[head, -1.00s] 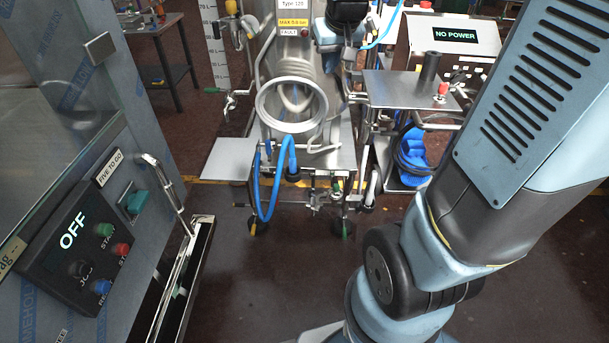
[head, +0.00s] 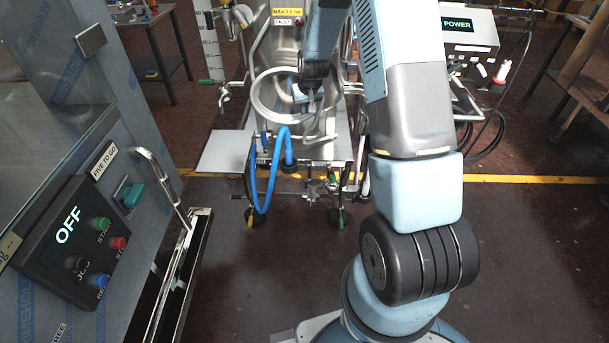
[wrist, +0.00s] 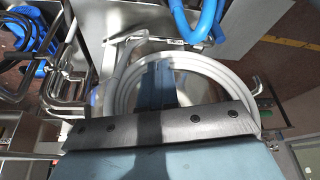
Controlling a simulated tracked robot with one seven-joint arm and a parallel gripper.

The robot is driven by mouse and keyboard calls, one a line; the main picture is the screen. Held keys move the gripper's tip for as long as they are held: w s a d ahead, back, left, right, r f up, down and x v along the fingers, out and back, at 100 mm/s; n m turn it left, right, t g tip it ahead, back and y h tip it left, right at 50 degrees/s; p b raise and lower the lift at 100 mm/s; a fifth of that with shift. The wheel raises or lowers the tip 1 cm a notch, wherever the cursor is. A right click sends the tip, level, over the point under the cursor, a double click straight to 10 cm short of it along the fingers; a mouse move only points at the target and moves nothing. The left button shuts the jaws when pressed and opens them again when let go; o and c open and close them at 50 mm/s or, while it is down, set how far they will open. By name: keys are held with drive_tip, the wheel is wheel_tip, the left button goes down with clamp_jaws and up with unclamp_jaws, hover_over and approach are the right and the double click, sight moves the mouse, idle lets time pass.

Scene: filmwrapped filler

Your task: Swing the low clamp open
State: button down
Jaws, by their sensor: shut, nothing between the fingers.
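I cannot tell for sure which part is the low clamp. My gripper (head: 312,100) is in front of the port, over its right part in the head view. In the wrist view my gripper (wrist: 157,84) points into the ring area, shut and empty. My arm hides the right side of the machine.
Blue hoses (head: 268,185) hang below the port, and a flat metal shelf (head: 222,152) juts out left. A control panel (head: 80,240) reading OFF stands at the near left. The floor (head: 240,270) between is clear. A power box (head: 470,35) stands behind my arm.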

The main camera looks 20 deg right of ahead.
drive_tip(key=s+f+x, duration=0.1)
drive_tip(key=s+x, duration=0.3)
drive_tip(key=x, duration=1.3)
drive_tip(key=s+d+f+x, duration=0.1)
drive_tip(key=s+f+x, duration=0.15)
drive_tip(key=x, duration=1.35)
drive_tip(key=shift+s+d+f, duration=0.1)
drive_tip(key=shift+s, duration=1.05)
drive_tip(key=shift+s+d+f, duration=0.1)
drive_tip(key=shift+s+d, duration=0.05)
drive_tip(key=shift+s, duration=1.05)
drive_tip(key=shift+s+a, duration=0.1)
drive_tip(key=shift+a, duration=0.1)
